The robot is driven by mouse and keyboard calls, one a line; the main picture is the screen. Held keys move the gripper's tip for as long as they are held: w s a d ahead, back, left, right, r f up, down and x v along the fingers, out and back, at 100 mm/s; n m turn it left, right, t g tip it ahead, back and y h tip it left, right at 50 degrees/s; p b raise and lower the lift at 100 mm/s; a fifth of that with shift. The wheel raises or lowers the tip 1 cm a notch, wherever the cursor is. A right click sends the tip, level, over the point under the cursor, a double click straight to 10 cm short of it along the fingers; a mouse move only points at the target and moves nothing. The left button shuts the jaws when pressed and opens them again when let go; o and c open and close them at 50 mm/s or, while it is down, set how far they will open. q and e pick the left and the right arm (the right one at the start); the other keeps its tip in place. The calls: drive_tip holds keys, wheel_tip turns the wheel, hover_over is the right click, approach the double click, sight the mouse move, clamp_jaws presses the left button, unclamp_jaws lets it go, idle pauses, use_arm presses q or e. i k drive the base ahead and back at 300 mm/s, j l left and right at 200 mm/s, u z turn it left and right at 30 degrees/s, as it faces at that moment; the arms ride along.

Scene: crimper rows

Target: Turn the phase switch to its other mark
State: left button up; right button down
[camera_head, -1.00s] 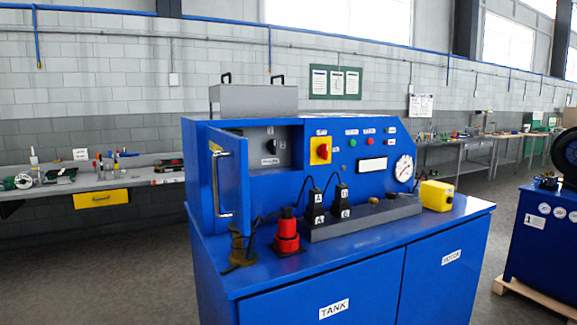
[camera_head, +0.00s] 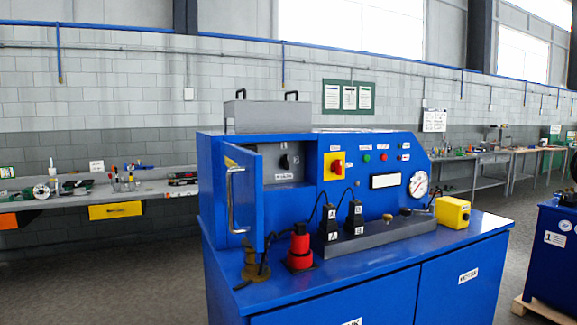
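The phase switch (camera_head: 285,161) appears to be the small dark knob on a grey plate inside the recess of the blue cabinet (camera_head: 340,280). A label sits below it, too small to read, and I cannot tell which mark the knob points to. The blue recess door (camera_head: 247,200) with a metal handle stands swung open at the recess's left side. A red rotary switch on a yellow plate (camera_head: 334,166) is on the panel right of the recess. Neither of my grippers is in view.
On the cabinet top stand a red plug (camera_head: 300,247), black plugs (camera_head: 354,218) on a grey bar, and a yellow box (camera_head: 453,212). A grey toolbox (camera_head: 267,116) sits above. Benches line the wall. Grey floor shows left of the cabinet.

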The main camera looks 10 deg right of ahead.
sight(284, 161)
drive_tip(key=i+l, duration=0.1)
drive_tip(key=l, duration=0.45)
drive_tip(key=i+l+u, duration=0.1)
drive_tip(key=l, duration=0.45)
drive_tip(key=i+l, duration=0.1)
drive_tip(key=l, duration=0.5)
drive_tip(key=i+l, duration=0.1)
drive_tip(key=l, duration=0.45)
drive_tip(key=u, duration=0.05)
